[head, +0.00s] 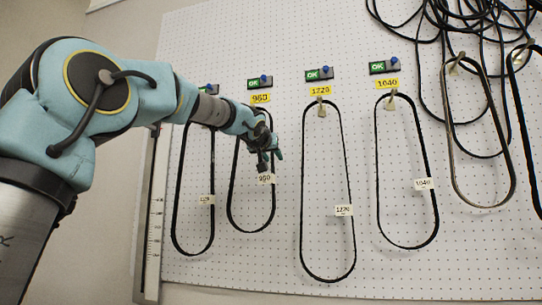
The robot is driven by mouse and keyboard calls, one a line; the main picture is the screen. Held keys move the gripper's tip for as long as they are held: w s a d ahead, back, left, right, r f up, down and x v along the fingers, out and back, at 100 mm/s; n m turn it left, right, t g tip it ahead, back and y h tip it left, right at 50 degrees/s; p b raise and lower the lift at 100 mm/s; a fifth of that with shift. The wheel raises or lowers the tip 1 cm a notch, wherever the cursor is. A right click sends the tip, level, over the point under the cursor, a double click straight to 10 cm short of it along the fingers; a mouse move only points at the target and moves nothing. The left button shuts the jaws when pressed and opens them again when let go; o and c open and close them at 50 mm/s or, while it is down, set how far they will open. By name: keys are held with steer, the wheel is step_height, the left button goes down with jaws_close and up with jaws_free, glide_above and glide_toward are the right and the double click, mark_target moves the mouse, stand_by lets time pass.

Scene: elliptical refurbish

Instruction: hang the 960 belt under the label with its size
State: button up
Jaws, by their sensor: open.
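The 960 belt (231,205) is a black loop on the white pegboard, below the yellow label 960 (260,99). Its white tag (265,179), which seems to read 960, is on its right side. My gripper (270,160) is open in front of the upper right part of this loop, just above the tag. Whether it touches the belt I cannot tell. My gripper and wrist hide part of the belt's top and its peg, so how it sits on the peg does not show. A green OK display (260,82) is above the label.
To the right, belts hang under the labels 1220 (320,91) and 1040 (387,84). Another belt (177,215) hangs at the left, its label hidden by my arm. Tangled black belts (440,25) and more loops hang at the upper right. A measuring scale (152,225) stands at the board's left edge.

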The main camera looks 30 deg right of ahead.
steer(key=b+v, duration=0.3)
steer(key=v, duration=0.8)
steer(key=w+a+f+n+g+y+p, duration=0.1)
steer(key=w+a+f+y, duration=0.2)
steer(key=a+f, duration=0.55)
steer(key=w+a+f+n+g+y+p, duration=0.15)
steer(key=a+f, duration=0.25)
steer(key=f, duration=0.9)
steer(key=w+a+f+n+g+y+p, duration=0.1)
steer(key=w+a+f+g+y, duration=0.15)
steer(key=a+f, duration=0.55)
steer(key=s+a+f+n+g+y+p, duration=0.1)
steer(key=s+a+f+g+y, duration=0.1)
steer(key=s+a+f, duration=0.6)
steer(key=s+a+f+n+g+y+p, duration=0.1)
steer(key=s+a+f+n+g+y, duration=0.1)
steer(key=s+a+f, duration=0.7)
step_height(320, 180, down, 7)
steer(key=shift+s+f+g, duration=0.2)
steer(key=shift+s+g, duration=0.45)
steer(key=shift+g, duration=0.25)
